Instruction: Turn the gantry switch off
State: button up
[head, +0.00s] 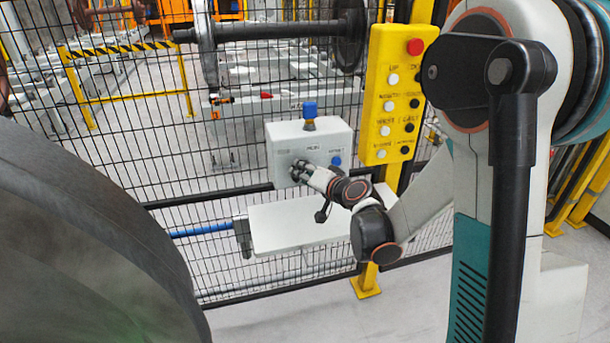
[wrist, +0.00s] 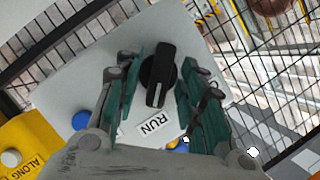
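The gantry switch is a black rotary knob (wrist: 158,75) with a pale pointer line, on the front of a light grey box (head: 283,145). A label reading RUN (wrist: 155,126) sits beside the knob. My gripper (wrist: 160,88) has its two teal-lined fingers apart, one on each side of the knob. A gap shows between the fingers and the knob, so I see no firm grip. In the head view my gripper (head: 303,172) is at the box front and hides the knob.
A blue button (head: 336,161) is on the box front and a blue knob (head: 309,109) on its top. A yellow button panel (head: 398,90) with a red button stands to the right. A white shelf (head: 315,226) is below. Black mesh fence is behind.

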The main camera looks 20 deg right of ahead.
jog(key=c, duration=0.8)
jog(key=n+h, duration=0.2)
jog(key=n, duration=0.2)
jog(key=n+h+b, duration=0.1)
jog(key=n+h, duration=0.2)
jog(key=n, duration=0.1)
jog(key=a+n+h+b, duration=0.1)
jog(key=n+h, duration=0.2)
jog(key=n, duration=0.1)
dwell(0.6)
jog(key=shift+n, duration=0.3)
